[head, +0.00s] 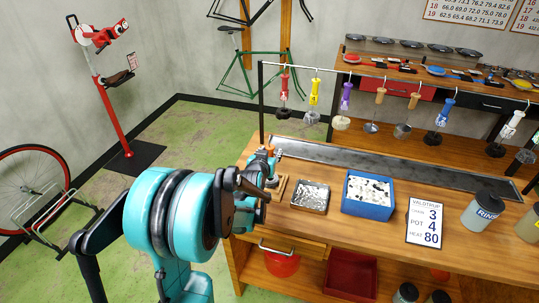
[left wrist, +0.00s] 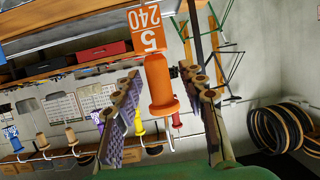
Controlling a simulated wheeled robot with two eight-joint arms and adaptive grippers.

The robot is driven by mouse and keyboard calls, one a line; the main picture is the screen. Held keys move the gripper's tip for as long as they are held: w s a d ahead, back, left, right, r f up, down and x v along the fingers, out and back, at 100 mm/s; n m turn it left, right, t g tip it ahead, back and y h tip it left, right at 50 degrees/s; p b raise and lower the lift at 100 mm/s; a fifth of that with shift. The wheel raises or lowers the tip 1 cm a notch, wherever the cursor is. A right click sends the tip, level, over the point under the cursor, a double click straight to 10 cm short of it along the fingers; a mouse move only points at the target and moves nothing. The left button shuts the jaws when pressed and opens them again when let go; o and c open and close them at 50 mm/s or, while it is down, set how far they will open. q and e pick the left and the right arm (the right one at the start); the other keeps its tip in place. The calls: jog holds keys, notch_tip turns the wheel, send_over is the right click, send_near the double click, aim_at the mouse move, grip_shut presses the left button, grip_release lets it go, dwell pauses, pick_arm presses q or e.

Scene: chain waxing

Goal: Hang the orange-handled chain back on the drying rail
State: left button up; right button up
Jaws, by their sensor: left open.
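The orange handle (left wrist: 162,90) stands between the two fingers of my left gripper (left wrist: 160,76) in the left wrist view. The fingers are spread, with a gap showing on both sides of the handle. An orange tag marked 5 and 240 (left wrist: 147,28) is beside the handle's end. In the head view my left gripper (head: 266,162) is over the bench's left end, largely hidden by my own arm; a bit of orange shows by it. The drying rail (head: 330,70) carries several handled chains; the red-handled one (head: 284,87) hangs leftmost. My right gripper is out of view.
A metal tray (head: 310,196), a blue bin (head: 368,194) and a card (head: 424,225) lie on the wooden bench. A long dark trough (head: 390,165) runs along the back, below the hanging chains.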

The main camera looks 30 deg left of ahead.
pick_arm(q)
grip_shut()
jog(key=shift+r+p, duration=2.2)
jog(key=shift+r, duration=0.8)
jog(key=shift+r+p, duration=0.8)
jog(key=shift+r, duration=0.3)
jog(key=shift+f, duration=0.15)
